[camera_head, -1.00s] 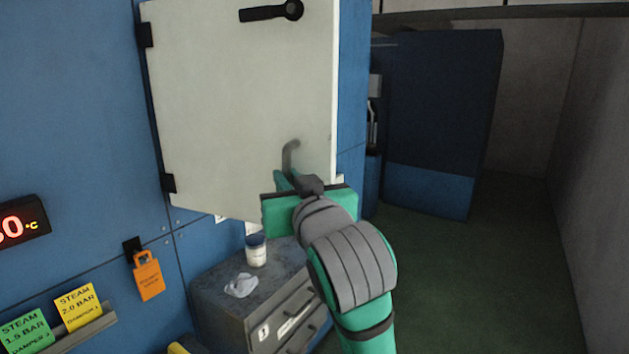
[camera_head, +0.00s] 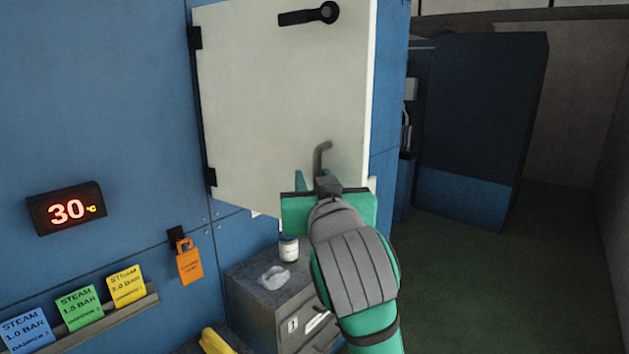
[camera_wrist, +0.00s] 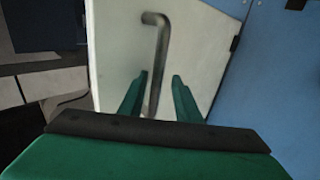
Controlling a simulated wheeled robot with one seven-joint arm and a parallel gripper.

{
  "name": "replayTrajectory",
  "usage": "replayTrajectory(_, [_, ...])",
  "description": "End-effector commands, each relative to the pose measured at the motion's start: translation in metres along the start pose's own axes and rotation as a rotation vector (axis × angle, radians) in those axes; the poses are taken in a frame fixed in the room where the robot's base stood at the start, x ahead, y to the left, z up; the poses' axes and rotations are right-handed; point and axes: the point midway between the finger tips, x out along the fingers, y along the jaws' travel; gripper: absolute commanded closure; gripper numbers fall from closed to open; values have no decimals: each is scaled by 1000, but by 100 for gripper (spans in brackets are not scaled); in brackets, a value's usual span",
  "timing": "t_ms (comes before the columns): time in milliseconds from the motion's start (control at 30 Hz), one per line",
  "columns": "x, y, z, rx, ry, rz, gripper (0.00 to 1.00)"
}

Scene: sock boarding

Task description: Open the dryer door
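The pale dryer door (camera_head: 275,110) has hinges on its left side in the head view. It stands ajar, its lower edge slanting out from the blue wall. A dark lever (camera_head: 308,15) is near its top. A bent metal bar handle (camera_head: 322,157) is low on its right side. My gripper (camera_head: 335,178) is at this handle. In the wrist view, the handle (camera_wrist: 161,60) runs down between the two green fingers of my gripper (camera_wrist: 159,78). The fingers are apart, with gaps visible beside the bar. The bar's lower end is near my palm.
A grey drawer cabinet (camera_head: 262,303) stands below the door, with a small jar (camera_head: 288,249) and a crumpled white cloth (camera_head: 273,276) on top. A temperature display (camera_head: 66,209) and an orange tag (camera_head: 189,262) are on the left wall. Green floor (camera_head: 480,290) is open at right.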

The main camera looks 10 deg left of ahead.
Motion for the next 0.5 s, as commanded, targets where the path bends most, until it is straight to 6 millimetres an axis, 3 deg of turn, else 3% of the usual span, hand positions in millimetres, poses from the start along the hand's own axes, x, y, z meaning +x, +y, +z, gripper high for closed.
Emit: replayTrajectory(500, [-4, 9, 0, 2, 1, 15, 69])
